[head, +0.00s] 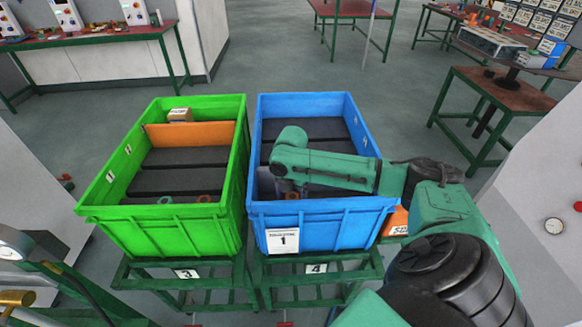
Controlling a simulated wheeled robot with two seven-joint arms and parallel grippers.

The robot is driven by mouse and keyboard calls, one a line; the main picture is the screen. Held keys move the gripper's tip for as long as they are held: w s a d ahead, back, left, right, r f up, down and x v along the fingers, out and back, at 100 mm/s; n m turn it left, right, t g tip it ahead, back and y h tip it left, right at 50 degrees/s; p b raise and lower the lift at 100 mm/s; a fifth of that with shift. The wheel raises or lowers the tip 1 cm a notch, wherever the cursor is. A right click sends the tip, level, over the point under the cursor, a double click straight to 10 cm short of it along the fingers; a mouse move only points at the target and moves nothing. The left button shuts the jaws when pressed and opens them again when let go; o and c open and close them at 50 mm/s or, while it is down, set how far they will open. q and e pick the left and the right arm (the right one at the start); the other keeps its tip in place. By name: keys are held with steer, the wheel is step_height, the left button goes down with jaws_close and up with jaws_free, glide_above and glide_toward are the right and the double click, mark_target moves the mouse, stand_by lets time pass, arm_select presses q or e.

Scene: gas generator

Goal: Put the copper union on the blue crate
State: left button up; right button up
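The blue crate (350,236) stands on a green stand in the middle, labelled 1 on its front. My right arm comes in from the right and reaches over it. My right gripper (284,186) points down inside the crate near its front left corner. Its fingers are mostly hidden by the arm and the crate wall, so I cannot see whether they are open or shut. A small copper-coloured piece (291,195) shows low beside the gripper, perhaps the copper union; I cannot tell whether it is held. My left gripper is out of view.
A green crate (180,234) stands close on the left, with an orange divider (190,134), a small cardboard box (180,115), a copper-coloured ring (203,199) and a greyish ring (166,200). Tables stand behind; the floor between is clear.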

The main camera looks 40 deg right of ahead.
mark_target(291, 198)
step_height(291, 198, up, 12)
steer(key=b, duration=0.1)
stand_by(0.6)
